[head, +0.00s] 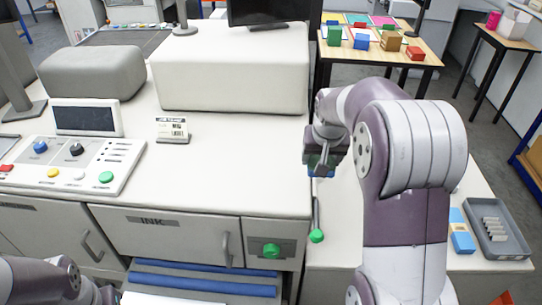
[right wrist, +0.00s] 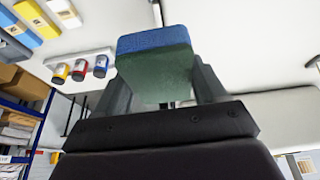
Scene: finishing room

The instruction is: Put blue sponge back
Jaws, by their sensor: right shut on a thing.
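My right gripper (head: 323,160) is shut on a blue sponge, above the right edge of the white press top. In the right wrist view the sponge (right wrist: 153,42) shows a blue layer and a dark green layer between the two fingers (right wrist: 160,85).
A green-knobbed lever (head: 316,236) stands below the right gripper. A table (head: 425,52) with coloured blocks stands behind. The press top (head: 240,150) is mostly clear.

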